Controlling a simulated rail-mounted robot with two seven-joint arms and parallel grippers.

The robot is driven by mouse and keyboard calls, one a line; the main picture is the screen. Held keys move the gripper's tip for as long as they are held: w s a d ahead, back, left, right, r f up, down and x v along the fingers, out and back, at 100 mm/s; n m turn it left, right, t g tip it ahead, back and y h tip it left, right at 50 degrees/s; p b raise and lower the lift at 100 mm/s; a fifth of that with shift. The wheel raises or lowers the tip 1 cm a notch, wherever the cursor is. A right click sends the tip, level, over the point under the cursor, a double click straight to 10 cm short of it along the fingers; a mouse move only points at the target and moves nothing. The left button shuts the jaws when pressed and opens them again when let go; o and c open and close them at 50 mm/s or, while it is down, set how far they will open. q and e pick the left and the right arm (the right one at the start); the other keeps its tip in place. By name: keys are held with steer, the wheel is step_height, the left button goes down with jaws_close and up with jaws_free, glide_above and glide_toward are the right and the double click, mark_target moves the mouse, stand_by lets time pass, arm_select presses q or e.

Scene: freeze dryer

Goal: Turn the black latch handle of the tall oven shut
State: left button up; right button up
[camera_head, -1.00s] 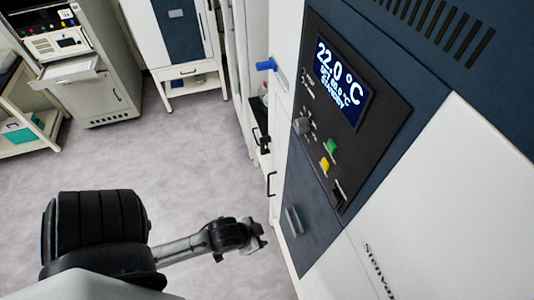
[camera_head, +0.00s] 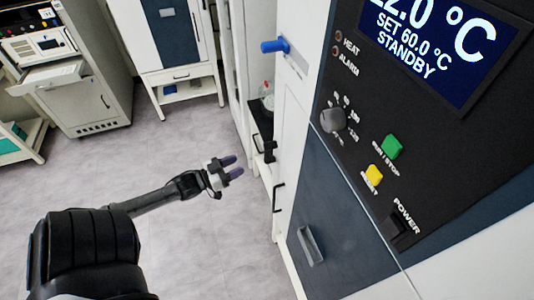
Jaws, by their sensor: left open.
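The tall oven fills the right side, with a black control panel (camera_head: 365,140) and a dark blue lower panel (camera_head: 335,215). A grey handle (camera_head: 311,245) sits on that lower panel; I cannot make out a black latch handle on the oven for certain. My left gripper (camera_head: 236,166) is open and empty, its two purple-tipped fingers pointing right. It is in the air left of the oven, apart from it and from the grey handle. My right gripper is out of view.
A white cabinet with a thin black pull (camera_head: 278,197) stands just left of the oven, with a blue lever (camera_head: 274,45) above. An open shelf holds a black object (camera_head: 270,150). A grey instrument cabinet (camera_head: 85,100) stands back left. The grey floor between is clear.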

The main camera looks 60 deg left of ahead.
mark_target(267, 151)
arm_select(q)
steer(key=w, duration=1.3)
steer(key=shift+s, duration=0.1)
steer(key=shift+c, duration=0.4)
jaws_close()
